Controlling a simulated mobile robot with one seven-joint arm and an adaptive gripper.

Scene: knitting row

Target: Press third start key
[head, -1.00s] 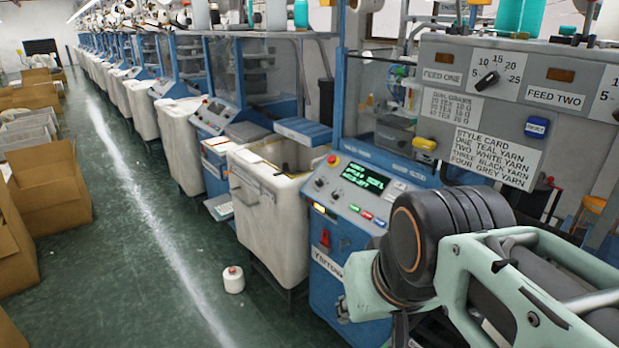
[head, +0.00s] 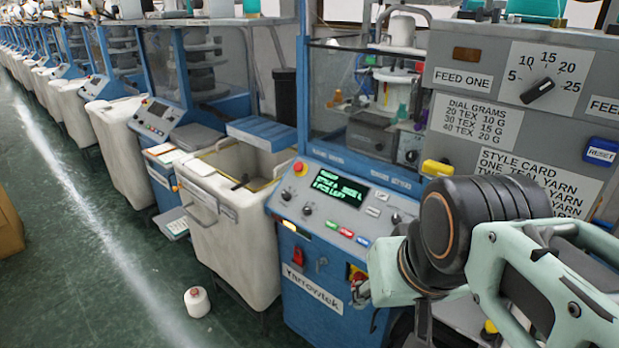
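Below the display sits a row of small keys: a green key (head: 331,226), a red key (head: 346,232) and a blue key (head: 362,241). Their lettering is too small to read surely. The second machine along has its own panel (head: 155,117), whose keys are too small to tell apart. My arm reaches in from the right, in front of the nearest machine's right side.
A white bin (head: 225,235) stands left of the nearest panel. A yarn cone (head: 197,301) stands on the green floor. The aisle at left is mostly clear.

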